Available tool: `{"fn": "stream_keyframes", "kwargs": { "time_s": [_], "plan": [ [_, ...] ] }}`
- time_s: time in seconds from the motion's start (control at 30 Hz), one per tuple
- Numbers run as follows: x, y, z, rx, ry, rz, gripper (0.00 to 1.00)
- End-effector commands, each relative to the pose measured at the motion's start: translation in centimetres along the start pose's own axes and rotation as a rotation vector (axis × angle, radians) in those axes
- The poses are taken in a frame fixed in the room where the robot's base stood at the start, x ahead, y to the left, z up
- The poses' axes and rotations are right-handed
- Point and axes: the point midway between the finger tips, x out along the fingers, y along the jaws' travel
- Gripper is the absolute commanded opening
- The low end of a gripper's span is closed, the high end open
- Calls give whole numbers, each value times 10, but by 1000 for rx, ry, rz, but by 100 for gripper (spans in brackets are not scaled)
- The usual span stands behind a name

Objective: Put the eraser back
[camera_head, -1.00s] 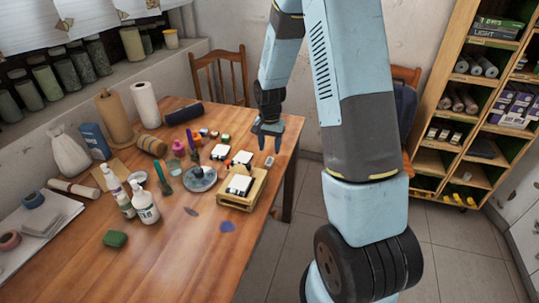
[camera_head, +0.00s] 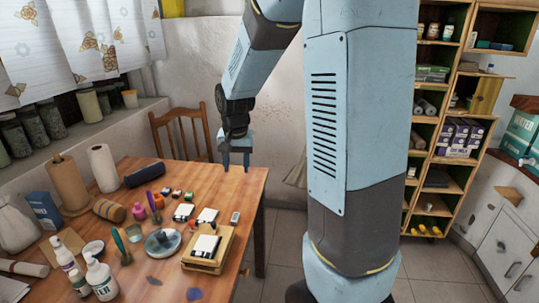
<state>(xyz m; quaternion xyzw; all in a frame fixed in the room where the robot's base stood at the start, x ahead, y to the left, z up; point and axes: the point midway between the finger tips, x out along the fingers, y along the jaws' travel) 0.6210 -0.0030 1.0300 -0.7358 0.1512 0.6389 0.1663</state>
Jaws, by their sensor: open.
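A small pale grey-white block (camera_head: 235,217), which looks like the eraser, lies on the wooden table near its right edge. It is too small to be sure. My gripper (camera_head: 236,162) points down with its fingers apart and nothing visible between them. It is at the far right corner of the table, beyond the block and apart from it. A light wooden box (camera_head: 190,264) with a white-and-black item on top (camera_head: 206,247) stands to the front left of the block. Several small coloured blocks (camera_head: 177,194) lie farther left.
White cards (camera_head: 207,215), a round blue-grey dish (camera_head: 163,243), bottles (camera_head: 101,279), a paper roll (camera_head: 103,168) and a dark blue roll (camera_head: 144,175) crowd the table's left and middle. A chair (camera_head: 180,132) stands behind. Shelves (camera_head: 408,180) stand at the right.

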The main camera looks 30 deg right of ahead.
Motion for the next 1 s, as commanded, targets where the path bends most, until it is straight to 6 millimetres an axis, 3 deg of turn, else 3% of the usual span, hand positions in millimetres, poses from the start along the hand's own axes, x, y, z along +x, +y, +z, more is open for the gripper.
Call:
{"fn": "stream_keyframes", "kwargs": {
  "time_s": [0.03, 0.2, 0.5, 0.8, 1.0],
  "plan": [
    [-17, 3, 7, -20, 22, -10, 50],
    [-59, 16, 33, -94, 75, -31, 50],
    [-120, 41, 86, -224, 174, -61, 50],
    [-160, 69, 145, -352, 273, -81, 50],
    [-172, 84, 175, -418, 324, -88, 50]
  ]
}}
